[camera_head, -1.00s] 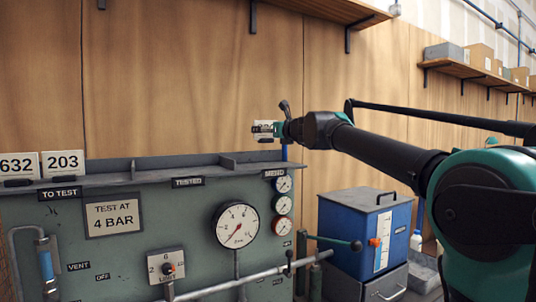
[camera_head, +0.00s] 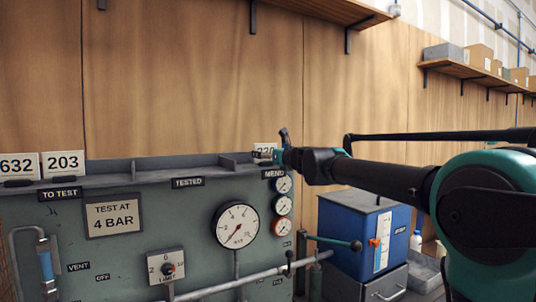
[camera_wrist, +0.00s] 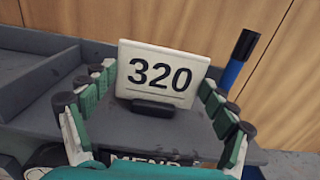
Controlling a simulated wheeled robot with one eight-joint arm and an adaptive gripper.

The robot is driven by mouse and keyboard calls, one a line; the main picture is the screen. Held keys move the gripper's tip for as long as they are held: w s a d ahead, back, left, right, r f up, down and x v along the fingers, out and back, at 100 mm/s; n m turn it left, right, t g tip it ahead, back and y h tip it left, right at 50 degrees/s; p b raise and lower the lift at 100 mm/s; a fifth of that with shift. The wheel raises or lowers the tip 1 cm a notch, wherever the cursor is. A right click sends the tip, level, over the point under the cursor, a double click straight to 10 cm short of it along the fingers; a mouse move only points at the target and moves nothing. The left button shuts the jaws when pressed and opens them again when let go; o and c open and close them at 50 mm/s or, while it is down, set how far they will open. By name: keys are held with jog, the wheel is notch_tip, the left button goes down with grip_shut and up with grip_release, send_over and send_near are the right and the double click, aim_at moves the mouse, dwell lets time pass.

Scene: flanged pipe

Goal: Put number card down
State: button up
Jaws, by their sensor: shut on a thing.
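A white number card (camera_wrist: 160,76) reading 320 sits upright in a dark base between the fingers of my gripper (camera_wrist: 155,95) in the wrist view. My gripper is shut on it, with one finger at each side edge. In the head view the card (camera_head: 265,148) and my gripper (camera_head: 275,156) are at the right end of the grey ledge (camera_head: 130,171), above the MEND label (camera_head: 274,173). The card's base is at ledge height; I cannot tell whether it bears fully on the surface.
Cards 632 (camera_head: 18,165) and 203 (camera_head: 63,163) stand above the TO TEST label (camera_head: 60,194). The TESTED section (camera_head: 187,183) is empty. Low dividers split the ledge. A blue upright rod (camera_wrist: 238,58) stands right of the card. A blue cabinet (camera_head: 350,235) stands lower right.

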jog(key=o, duration=1)
jog(key=shift+s, duration=0.1)
jog(key=v, duration=1.2)
